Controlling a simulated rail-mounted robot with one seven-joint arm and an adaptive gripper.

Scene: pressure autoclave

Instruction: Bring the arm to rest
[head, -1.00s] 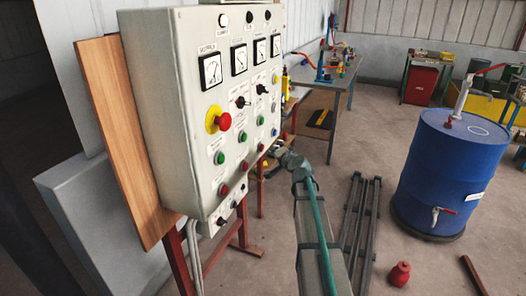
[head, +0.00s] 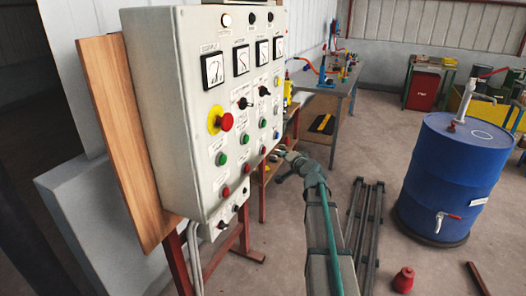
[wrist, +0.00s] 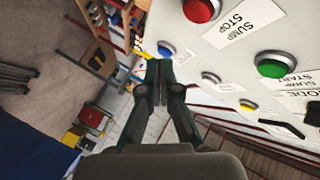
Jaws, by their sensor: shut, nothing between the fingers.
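My gripper (wrist: 159,65) is shut with nothing between its fingers. In the wrist view its fingertips meet beside the control panel's face (wrist: 235,45). In the head view my gripper (head: 287,160) is small and partly hidden by my own wrist, just right of the panel's lower right edge. I cannot tell how wide the gap to the panel is. The grey control panel (head: 165,110) carries gauges, a red mushroom button (head: 224,122) and several coloured buttons. In the wrist view a red button (wrist: 202,9) and a green button (wrist: 272,65) are close to the right.
A blue drum (head: 445,180) with a tap stands to the right. Dark metal rails (head: 365,225) and a small red object (head: 403,280) are on the floor. A workbench (head: 335,100) stands behind. Open floor lies between the rails and the drum.

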